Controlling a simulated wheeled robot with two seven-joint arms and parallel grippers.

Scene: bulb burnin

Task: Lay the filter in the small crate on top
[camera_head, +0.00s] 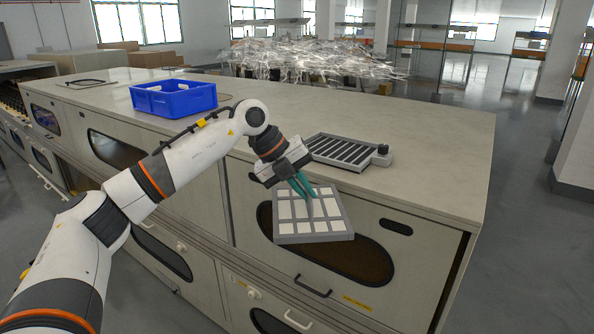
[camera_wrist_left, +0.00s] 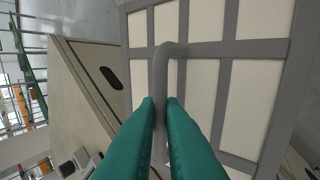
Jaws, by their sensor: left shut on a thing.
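The filter (camera_head: 312,226) is a flat grey frame with a grid of white panes. It hangs tilted in front of the cabinet, beyond the top's front edge in the head view. My left gripper (camera_head: 304,188) has green fingers shut on it. In the left wrist view the fingers (camera_wrist_left: 160,108) close around a grey bar handle (camera_wrist_left: 167,50) on the face of the filter (camera_wrist_left: 258,90). The small crate (camera_head: 174,101) is blue and stands on the top at the back left. Its inside is mostly hidden by its walls. My right gripper is not in view.
A grey slotted tray (camera_head: 342,150) with a dark knob lies on the cabinet top (camera_head: 430,150), just behind my left gripper. A thin dark frame (camera_head: 84,83) lies at the far left of the top. The top between crate and slotted tray is largely clear.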

